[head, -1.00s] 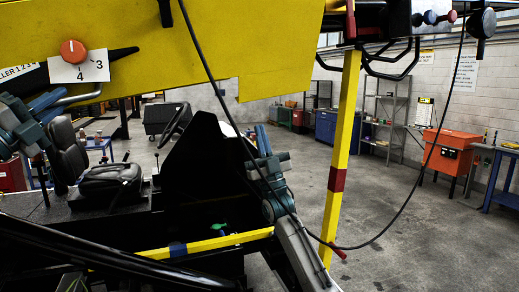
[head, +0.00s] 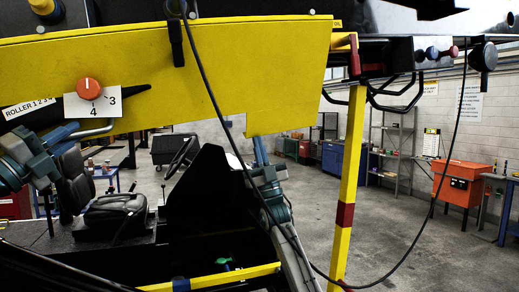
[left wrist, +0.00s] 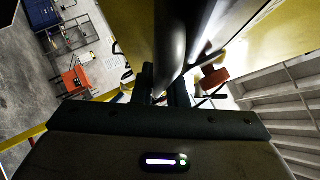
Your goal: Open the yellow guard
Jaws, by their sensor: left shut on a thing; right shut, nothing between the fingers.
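The yellow guard (head: 220,75) is a long panel across the upper part of the head view, with a stepped lower right edge. A grey bar handle (head: 95,130) sits at its lower left. My left gripper (head: 65,132) is shut on this handle; in the left wrist view its fingers (left wrist: 166,88) are around a dark tube, the handle (left wrist: 170,40). My right gripper (head: 259,150) is shut and empty, pointing up at the guard's lower right part; its fingertips overlap the panel's edge in the picture, and I cannot tell whether they touch.
An orange knob (head: 88,84) is on the guard's face. A black latch strap (head: 176,44) hangs over its top edge. A yellow post with a red band (head: 346,180) stands to the right. A black cable (head: 215,110) hangs across the front. A seat (head: 115,208) is below.

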